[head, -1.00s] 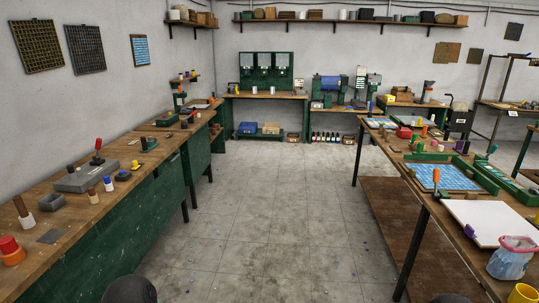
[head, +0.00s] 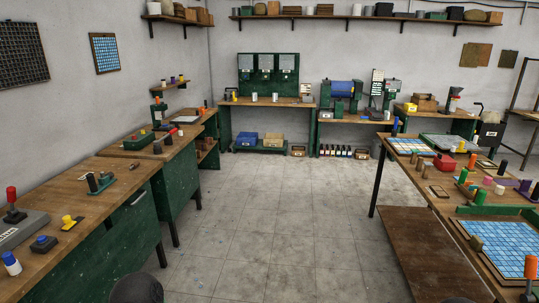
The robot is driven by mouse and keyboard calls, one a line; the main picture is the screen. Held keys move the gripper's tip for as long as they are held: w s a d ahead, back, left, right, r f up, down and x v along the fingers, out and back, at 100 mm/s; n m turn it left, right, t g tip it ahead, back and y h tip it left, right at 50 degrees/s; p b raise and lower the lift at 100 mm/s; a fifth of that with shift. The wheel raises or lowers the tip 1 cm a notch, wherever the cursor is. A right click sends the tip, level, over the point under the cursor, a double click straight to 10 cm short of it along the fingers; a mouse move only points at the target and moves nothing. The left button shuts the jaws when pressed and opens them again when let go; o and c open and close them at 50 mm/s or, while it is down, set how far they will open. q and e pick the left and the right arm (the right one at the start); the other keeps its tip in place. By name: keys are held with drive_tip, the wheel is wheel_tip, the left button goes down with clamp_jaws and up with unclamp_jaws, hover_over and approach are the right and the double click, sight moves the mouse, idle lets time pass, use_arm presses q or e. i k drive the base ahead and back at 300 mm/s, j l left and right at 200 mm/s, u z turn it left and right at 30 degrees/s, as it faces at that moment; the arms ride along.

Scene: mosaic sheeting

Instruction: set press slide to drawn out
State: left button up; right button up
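I cannot tell for certain which part is the press slide. A small green upright press-like device (head: 158,111) stands at the far end of the left bench. A green machine with a blue drum (head: 343,90) stands on the back bench, with another green upright machine (head: 383,90) to its right. Any slide on them is too small to make out. Neither of my grippers is in view.
The left bench (head: 110,172) carries a grey block with a red-knobbed lever (head: 11,205). The right table, with a blue mosaic sheet (head: 497,245), has a low wooden shelf (head: 425,245) beneath. The tiled floor (head: 270,220) between them is clear.

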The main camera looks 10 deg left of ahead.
sight(164, 126)
drive_tip(key=i+u, duration=0.2)
drive_tip(key=i, duration=0.45)
drive_tip(key=i+u, duration=0.2)
drive_tip(key=i, duration=0.5)
drive_tip(key=i+l+u, duration=0.2)
drive_tip(key=i, duration=0.45)
drive_tip(key=i+u, duration=0.2)
drive_tip(key=i, duration=1.95)
